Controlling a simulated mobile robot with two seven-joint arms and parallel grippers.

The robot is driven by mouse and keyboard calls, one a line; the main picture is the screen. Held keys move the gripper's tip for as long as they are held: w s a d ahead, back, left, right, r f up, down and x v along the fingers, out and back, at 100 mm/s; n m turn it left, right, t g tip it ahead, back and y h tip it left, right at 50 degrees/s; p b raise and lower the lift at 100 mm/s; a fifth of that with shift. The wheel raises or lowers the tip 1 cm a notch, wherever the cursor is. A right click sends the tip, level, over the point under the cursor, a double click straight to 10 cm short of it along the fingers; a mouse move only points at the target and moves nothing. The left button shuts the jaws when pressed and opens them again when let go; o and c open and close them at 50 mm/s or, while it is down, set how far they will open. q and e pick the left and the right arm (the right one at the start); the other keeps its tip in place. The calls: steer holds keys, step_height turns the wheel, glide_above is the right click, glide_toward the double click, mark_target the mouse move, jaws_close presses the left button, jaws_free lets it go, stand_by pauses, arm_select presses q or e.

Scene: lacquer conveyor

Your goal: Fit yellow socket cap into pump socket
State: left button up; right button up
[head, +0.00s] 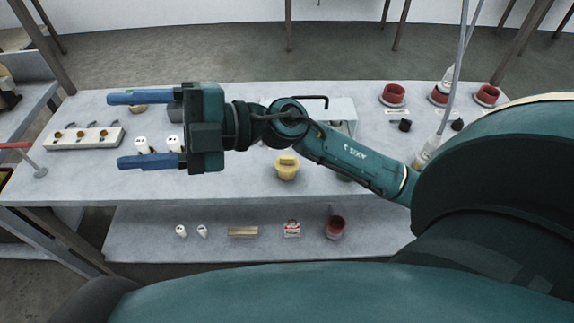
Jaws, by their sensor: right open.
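A yellow cap-like piece (287,168) stands on the grey table just below my right forearm, apart from the gripper; I take it as the yellow socket cap. My right gripper (116,131) is open at the left of the table, its two blue fingers wide apart and pointing left. It holds nothing that I can see. I cannot tell for sure which thing is the pump socket. Dark red round sockets or cups stand at the back right, one of them (393,94) clear of my arm. My left gripper is not in view.
A white block with several knobs (84,137) lies left of the gripper. Small white bottles (142,146) stand between the fingers. A grey box (342,112) stands behind my forearm. The lower shelf (150,242) holds small items and a red cup (335,227). Hoses hang at right.

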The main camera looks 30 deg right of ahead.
step_height(320, 180, down, 4)
steer(key=n+g+h, duration=0.3)
steer(key=g, duration=0.1)
steer(key=m+g+h, duration=0.1)
steer(key=m+h, duration=0.2)
steer(key=h, duration=1.4)
glide_above(287, 156)
steer(key=a, duration=0.1)
step_height(287, 156, down, 10)
steer(key=f, duration=0.7)
steer(key=shift+s+d+p, duration=0.2)
steer(key=shift+s+p, duration=0.1)
steer(key=shift+s, duration=0.05)
steer(key=shift+w+d+f+p, duration=0.15)
steer(key=shift+f+p, duration=0.15)
steer(key=shift+f, duration=1.15)
steer(key=shift+w+d+f+p, duration=0.1)
steer(key=shift+f+p, duration=0.2)
steer(key=shift+f, duration=1.15)
steer(key=c, duration=0.8)
